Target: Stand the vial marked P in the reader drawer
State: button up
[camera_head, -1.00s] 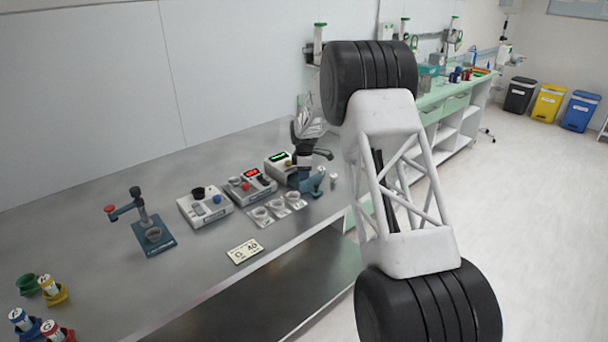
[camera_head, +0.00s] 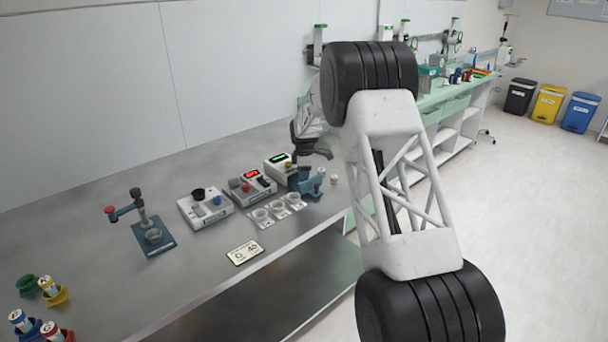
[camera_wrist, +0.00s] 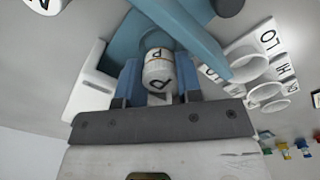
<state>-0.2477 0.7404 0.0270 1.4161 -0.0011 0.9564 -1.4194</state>
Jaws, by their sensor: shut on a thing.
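The vial marked P (camera_wrist: 158,72), white with dark lettering, sits between the two blue fingers of my gripper (camera_wrist: 158,88) in the wrist view. My gripper is shut on it. In the head view my gripper (camera_head: 304,168) is low at the blue stand (camera_head: 306,186), beside the instrument with the green display (camera_head: 280,163). The blue stand (camera_wrist: 185,25) also fills the top of the wrist view, close around the vial. The vial's lower end is hidden, and I cannot tell whether it touches anything below. I cannot make out an open reader drawer.
An instrument with a red display (camera_head: 252,184) and a white one with knobs (camera_head: 205,208) stand to the left. Ring holders (camera_head: 278,210) and a card (camera_head: 244,252) lie in front. A lever stand (camera_head: 152,236) is farther left; coloured cups with vials (camera_head: 52,292) are at lower left.

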jog(key=shift+f, duration=0.75)
jog(key=shift+s+f, duration=0.1)
jog(key=shift+f, duration=0.25)
jog(key=o, duration=0.5)
jog(key=shift+f, duration=0.15)
jog(key=shift+o, duration=0.6)
jog(key=shift+s+d+f, duration=0.1)
jog(key=shift+s+f, duration=0.05)
jog(key=shift+f, duration=0.05)
jog(key=shift+r, duration=0.1)
jog(key=shift+w+r, duration=0.2)
jog(key=shift+r, duration=5.85)
jog(key=shift+r, duration=0.1)
